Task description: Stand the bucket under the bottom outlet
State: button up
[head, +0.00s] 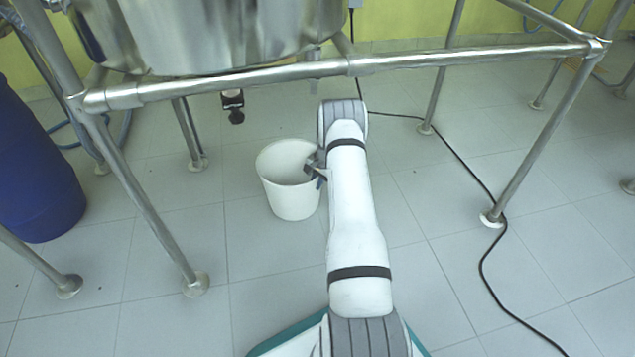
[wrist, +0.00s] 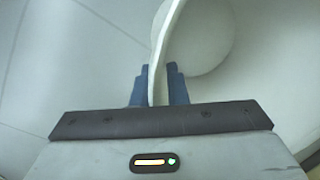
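The white bucket (head: 290,198) is upright and looks empty, at or just above the floor; I cannot tell which. In the head view it is nearer to me and a little right of the bottom outlet (head: 235,108), a dark fitting hanging under the steel vessel (head: 200,35). My gripper (head: 313,170) is at the bucket's right rim. In the wrist view, the blue fingers of my gripper (wrist: 158,85) are on both sides of the bucket wall (wrist: 160,50), close against it. The finger tips are partly hidden by my arm in the head view.
A steel frame rail (head: 220,84) crosses above the bucket, with legs (head: 150,205) to the left and right (head: 535,140). A blue drum (head: 35,170) stands at the left. A black cable (head: 480,180) lies on the right floor. The tiles below the outlet look clear.

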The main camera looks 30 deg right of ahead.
jog(key=o, duration=0.4)
jog(key=shift+s+f, duration=0.1)
jog(key=w+p+v, duration=0.1)
jog(key=p+v, duration=0.3)
jog(key=v, duration=0.3)
jog(key=shift+s+r, duration=0.45)
jog(key=shift+s, duration=0.05)
